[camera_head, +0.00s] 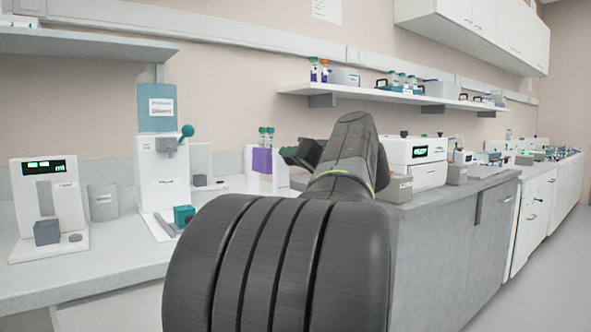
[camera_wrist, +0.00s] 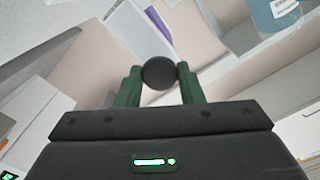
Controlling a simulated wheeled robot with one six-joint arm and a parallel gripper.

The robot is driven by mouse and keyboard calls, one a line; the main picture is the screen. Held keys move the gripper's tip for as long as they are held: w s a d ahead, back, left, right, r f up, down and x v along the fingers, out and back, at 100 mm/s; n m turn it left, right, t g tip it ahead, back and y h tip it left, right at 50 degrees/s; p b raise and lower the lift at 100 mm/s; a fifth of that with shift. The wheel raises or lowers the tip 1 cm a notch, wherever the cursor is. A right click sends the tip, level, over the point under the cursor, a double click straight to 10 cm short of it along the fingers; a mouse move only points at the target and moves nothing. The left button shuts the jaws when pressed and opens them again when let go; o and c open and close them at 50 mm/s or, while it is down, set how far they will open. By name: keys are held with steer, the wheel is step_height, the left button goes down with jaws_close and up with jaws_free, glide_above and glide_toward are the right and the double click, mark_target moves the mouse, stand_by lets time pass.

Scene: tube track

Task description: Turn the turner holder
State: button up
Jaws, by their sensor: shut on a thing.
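My gripper (camera_head: 301,153) reaches out over the counter in the head view, pointing left near the white stand with a purple panel. In the wrist view its two green fingers (camera_wrist: 159,72) are shut on a dark round knob (camera_wrist: 158,74), one finger on each side. The knob looks like a black ball. What it is attached to is hidden, and I cannot tell whether it belongs to the turner holder. No thing is clearly recognisable as the turner holder in the head view; my arm covers part of the counter there.
A purple-panelled stand (camera_head: 262,161) with tubes is left of my gripper. A display box (camera_head: 415,151) is right. A shelf (camera_head: 400,96) hangs above.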

steer(key=shift+f+n, duration=0.1)
steer(key=shift+n, duration=0.5)
steer(key=o, duration=0.9)
steer(key=p+v, duration=0.2)
steer(key=v, duration=1.1)
steer(key=shift+s+d, duration=0.2)
steer(key=shift+s, duration=0.15)
steer(key=b+x, duration=0.2)
steer(key=x, duration=1.2)
